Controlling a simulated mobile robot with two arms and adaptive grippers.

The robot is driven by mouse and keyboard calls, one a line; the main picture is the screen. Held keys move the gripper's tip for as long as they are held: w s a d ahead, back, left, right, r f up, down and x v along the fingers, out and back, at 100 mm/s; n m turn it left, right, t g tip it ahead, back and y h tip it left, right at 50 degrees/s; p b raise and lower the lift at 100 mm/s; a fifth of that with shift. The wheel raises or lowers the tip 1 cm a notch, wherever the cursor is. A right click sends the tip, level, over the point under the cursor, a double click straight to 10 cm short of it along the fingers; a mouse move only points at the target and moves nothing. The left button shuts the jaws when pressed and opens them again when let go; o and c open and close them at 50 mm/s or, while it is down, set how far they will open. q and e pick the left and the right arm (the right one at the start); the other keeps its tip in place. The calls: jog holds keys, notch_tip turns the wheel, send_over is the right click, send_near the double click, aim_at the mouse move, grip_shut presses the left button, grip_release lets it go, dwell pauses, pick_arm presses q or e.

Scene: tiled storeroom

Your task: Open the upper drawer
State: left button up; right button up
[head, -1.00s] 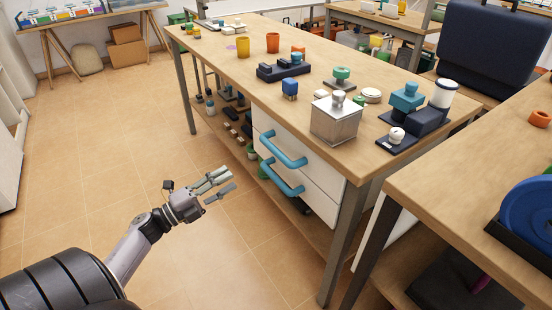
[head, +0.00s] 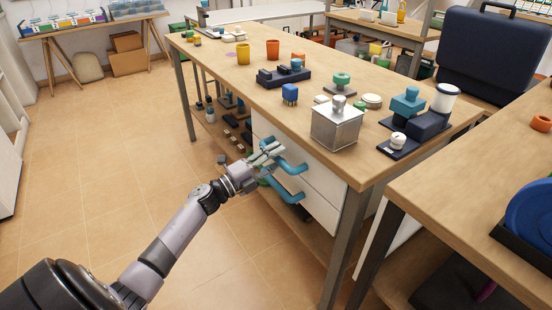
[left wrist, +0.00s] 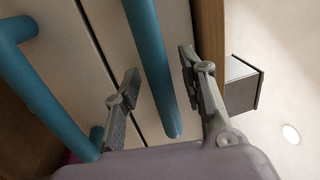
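The upper drawer (head: 325,178) is a white front under the wooden bench top, and it looks closed. Its blue bar handle (head: 292,167) runs along the front. My left gripper (head: 270,156) is at this handle, coming in from the left. In the left wrist view the upper handle (left wrist: 150,60) lies between the two spread fingers, and gaps show on both sides of it. The lower drawer (head: 318,208) has a similar blue handle (head: 285,192), outside the fingers in the left wrist view (left wrist: 45,90). My right gripper is not in view.
A metal box (head: 337,125) with a knob stands on the bench top (head: 225,75) above the drawers. A blue piece (head: 290,93) and cups stand farther back. Tiled floor (head: 110,170) to the left is clear. A bench leg (head: 343,245) stands right of the drawers.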

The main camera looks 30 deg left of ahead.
pick_arm(q)
jog(key=shift+c, duration=0.4)
grip_shut()
dwell(0.6)
